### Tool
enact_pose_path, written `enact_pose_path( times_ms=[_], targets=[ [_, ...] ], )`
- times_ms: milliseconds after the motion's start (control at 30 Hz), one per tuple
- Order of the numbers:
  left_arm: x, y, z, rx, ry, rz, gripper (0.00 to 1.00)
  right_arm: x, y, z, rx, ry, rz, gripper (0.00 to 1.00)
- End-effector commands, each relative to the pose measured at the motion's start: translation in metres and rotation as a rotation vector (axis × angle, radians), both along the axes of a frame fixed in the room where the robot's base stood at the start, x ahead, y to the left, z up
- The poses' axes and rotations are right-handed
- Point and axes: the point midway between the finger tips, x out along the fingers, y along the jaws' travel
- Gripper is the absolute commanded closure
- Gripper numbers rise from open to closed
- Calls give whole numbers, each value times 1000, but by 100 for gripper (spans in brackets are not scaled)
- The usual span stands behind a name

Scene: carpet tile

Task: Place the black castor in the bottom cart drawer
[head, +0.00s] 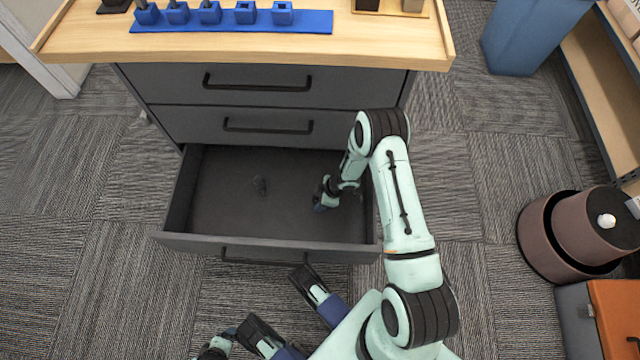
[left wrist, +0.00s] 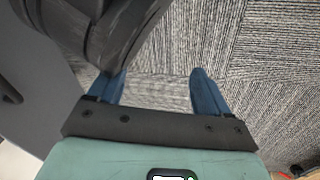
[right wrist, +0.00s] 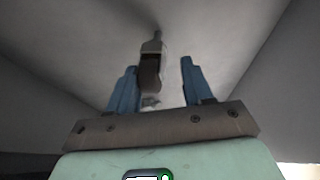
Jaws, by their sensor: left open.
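The bottom cart drawer (head: 225,215) is pulled open. In the right wrist view the castor (right wrist: 150,72) shows between and beyond the fingers, close to the left finger in the picture and clear of the other; the fingers are apart. Contact with the left finger cannot be told. My left gripper (left wrist: 157,78) is open and empty over the carpet.
Two closed drawers (head: 268,122) sit above the open one. The wooden cart top (head: 390,45) carries a blue rack (head: 210,27). A brown round bin (head: 540,240) and a blue bin (head: 515,45) stand at the right. Carpet is clear left of the drawer.

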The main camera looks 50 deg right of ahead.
Motion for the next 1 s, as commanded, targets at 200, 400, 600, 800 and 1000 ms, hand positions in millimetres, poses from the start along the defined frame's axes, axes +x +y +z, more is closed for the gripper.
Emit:
enact_pose_path(
  times_ms=[200,400,600,800,1000],
  targets=[
    [2,0,2,0,-5,0,21,0,0,2,0,0,0,50],
    [20,-3,22,4,-69,-3,21,-7,-6,28,-2,-1,0,50],
    [17,-14,48,-17,-75,-22,21,-20,-17,72,-1,-2,-1,50],
    [-8,-27,63,-51,-5,-47,21,-31,-25,103,-1,0,2,50],
    [-19,-32,68,-66,24,-58,21,-35,-28,114,2,0,1,50]
  ],
)
